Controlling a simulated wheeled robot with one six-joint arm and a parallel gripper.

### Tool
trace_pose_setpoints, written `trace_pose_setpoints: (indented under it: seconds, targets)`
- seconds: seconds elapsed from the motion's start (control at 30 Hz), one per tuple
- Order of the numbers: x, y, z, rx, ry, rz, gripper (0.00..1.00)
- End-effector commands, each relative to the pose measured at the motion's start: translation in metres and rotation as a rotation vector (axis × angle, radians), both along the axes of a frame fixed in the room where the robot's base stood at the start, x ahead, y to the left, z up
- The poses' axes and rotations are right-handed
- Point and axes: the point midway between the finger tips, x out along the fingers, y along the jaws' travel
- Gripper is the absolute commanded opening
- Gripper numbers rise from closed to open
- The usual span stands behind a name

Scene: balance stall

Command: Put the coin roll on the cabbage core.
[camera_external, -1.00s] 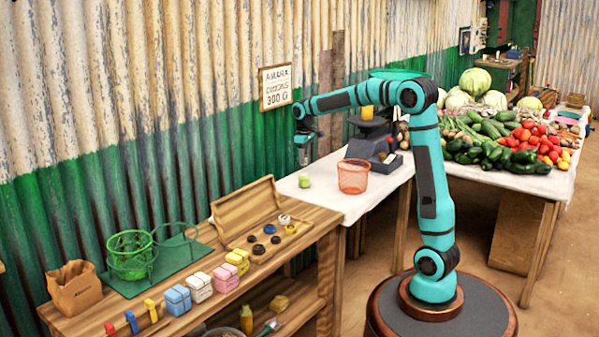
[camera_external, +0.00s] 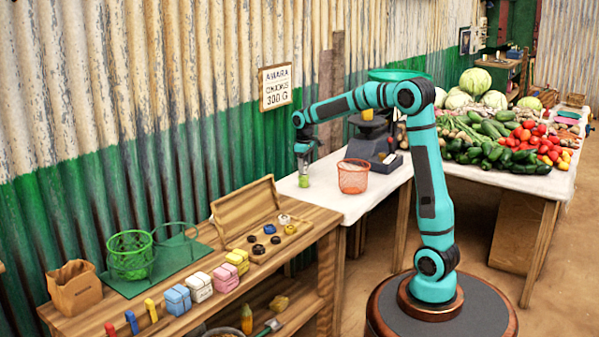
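A small pale green piece (camera_external: 304,182), which looks like the cabbage core, stands on the white-topped table near its left end. My gripper (camera_external: 303,172) points down directly above it, with its tips very close to the top of the piece. Whether they touch it is too small to tell. I cannot make out whether the fingers are open or shut, or whether the coin roll is between them.
An orange mesh basket (camera_external: 353,177) stands just right of my gripper, before a dark scale (camera_external: 374,145). The wooden bench (camera_external: 205,318) holds an open wooden box (camera_external: 246,208), a green wire basket (camera_external: 131,255), a paper bag (camera_external: 75,287) and several coloured packs. Vegetables fill the far-right table.

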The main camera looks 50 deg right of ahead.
Motion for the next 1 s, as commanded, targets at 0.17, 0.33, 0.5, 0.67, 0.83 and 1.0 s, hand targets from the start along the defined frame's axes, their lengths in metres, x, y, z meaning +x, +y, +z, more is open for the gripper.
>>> trace_pose_setpoints:
  seconds: [0.17, 0.33, 0.5, 0.67, 0.83, 1.0]
  targets:
    - [0.000, 0.000, 0.003, 0.000, -0.001, 0.000, 0.48]
    - [0.000, 0.000, 0.023, -0.001, -0.002, 0.000, 0.48]
    - [0.000, 0.000, 0.056, 0.000, -0.004, 0.000, 0.48]
    - [0.001, 0.000, 0.086, 0.000, -0.003, 0.000, 0.48]
    - [0.000, 0.000, 0.109, -0.001, -0.001, 0.000, 0.48]
    - [0.000, 0.000, 0.121, 0.000, -0.001, 0.000, 0.48]
